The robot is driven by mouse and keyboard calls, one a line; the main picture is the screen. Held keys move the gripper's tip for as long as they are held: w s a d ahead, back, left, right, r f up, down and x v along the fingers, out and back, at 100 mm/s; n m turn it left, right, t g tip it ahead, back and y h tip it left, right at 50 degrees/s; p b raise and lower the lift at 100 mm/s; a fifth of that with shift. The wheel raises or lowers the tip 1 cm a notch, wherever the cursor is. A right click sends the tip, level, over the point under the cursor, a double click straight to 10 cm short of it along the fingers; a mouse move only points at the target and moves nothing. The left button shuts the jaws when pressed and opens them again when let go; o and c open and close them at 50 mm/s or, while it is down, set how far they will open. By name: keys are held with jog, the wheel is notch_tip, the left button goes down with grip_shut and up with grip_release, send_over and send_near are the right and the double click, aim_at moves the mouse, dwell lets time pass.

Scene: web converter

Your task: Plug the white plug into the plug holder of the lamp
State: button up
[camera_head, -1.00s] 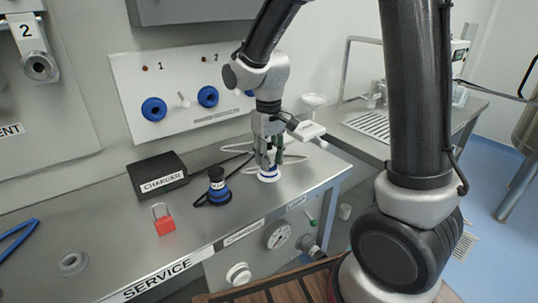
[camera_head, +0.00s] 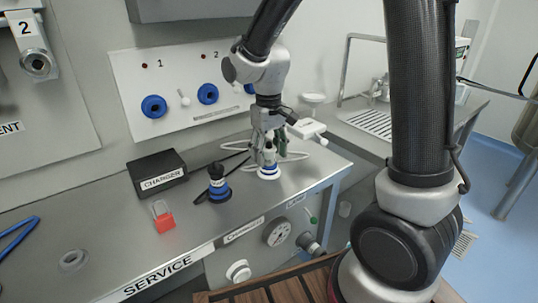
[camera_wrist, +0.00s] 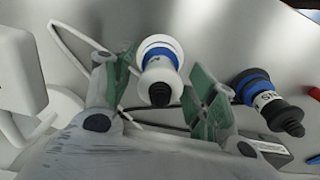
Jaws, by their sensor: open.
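The white plug (camera_head: 268,170), with a blue band and a dark tip, stands upright on the steel bench near its right end. It also shows in the wrist view (camera_wrist: 158,68), between the green finger pads. My gripper (camera_head: 267,147) is open above and around the plug's upper part, with a gap on both sides in the wrist view (camera_wrist: 163,92). Blue round sockets sit on the wall panel: one under label 1 (camera_head: 154,106) and one under label 2 (camera_head: 208,94). A third is mostly hidden behind my arm. I cannot tell which holder is the lamp's.
A black plug with a blue band (camera_head: 218,186) stands left of the white plug. A black charger box (camera_head: 157,171) and red padlock (camera_head: 163,217) are farther left. A white cable loops behind the white plug. The bench front-left is mostly clear.

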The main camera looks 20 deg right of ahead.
notch_tip(320, 180, up, 11)
jog(key=shift+f, duration=0.1)
dwell(0.4)
jog(key=s+d+r+m+t, duration=0.1)
jog(key=s+d+r+t, duration=0.1)
jog(key=s+d, duration=0.5)
jog(key=s+d+r+m+t, duration=0.2)
jog(key=s+d, duration=0.6)
jog(key=s, duration=0.4)
jog(key=shift+m, duration=0.3)
